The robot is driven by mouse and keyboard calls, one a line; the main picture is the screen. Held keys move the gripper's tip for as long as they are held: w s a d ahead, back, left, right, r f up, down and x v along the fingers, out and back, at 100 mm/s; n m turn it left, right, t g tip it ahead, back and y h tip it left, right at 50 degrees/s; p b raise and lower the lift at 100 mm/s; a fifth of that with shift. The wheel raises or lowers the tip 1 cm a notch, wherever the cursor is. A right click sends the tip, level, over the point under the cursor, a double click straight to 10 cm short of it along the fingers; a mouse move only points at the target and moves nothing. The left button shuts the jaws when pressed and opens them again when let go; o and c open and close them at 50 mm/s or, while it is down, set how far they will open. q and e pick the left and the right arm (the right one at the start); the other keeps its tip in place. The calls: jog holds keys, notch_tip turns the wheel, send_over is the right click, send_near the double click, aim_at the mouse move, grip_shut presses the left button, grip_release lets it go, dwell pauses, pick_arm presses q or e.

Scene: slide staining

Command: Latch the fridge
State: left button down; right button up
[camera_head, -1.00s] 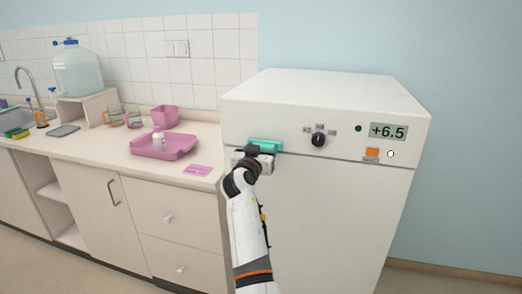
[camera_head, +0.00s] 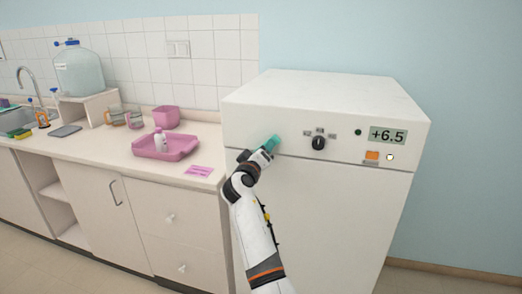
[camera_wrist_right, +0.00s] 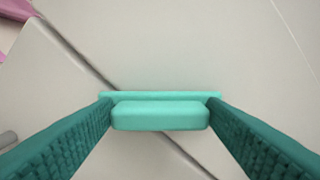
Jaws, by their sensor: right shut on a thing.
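The fridge (camera_head: 340,210) is a white cabinet, and its door looks shut below a thin seam under the control panel. Its teal latch (camera_head: 271,143) is at the left of the front and now sits tilted. My right gripper (camera_head: 263,152) is shut on the latch. In the right wrist view the latch (camera_wrist_right: 160,115) lies between the two dark teal finger pads, and the door seam runs diagonally behind it. The gripper hides part of the latch in the head view. My left gripper is not in view.
The panel has a black knob (camera_head: 318,143), a display (camera_head: 388,135) reading +6.5 and an orange switch (camera_head: 372,155). To the left, a counter (camera_head: 100,150) holds a pink tray (camera_head: 180,153) with a white bottle. The floor and wall right of the fridge are clear.

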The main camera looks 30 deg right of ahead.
jog(key=shift+n+p, duration=2.3)
jog(key=shift+n, duration=2.3)
jog(key=o, duration=1)
jog(key=shift+w+f, duration=0.1)
jog(key=shift+f, duration=0.05)
jog(key=b+v, duration=0.2)
jog(key=v, duration=1)
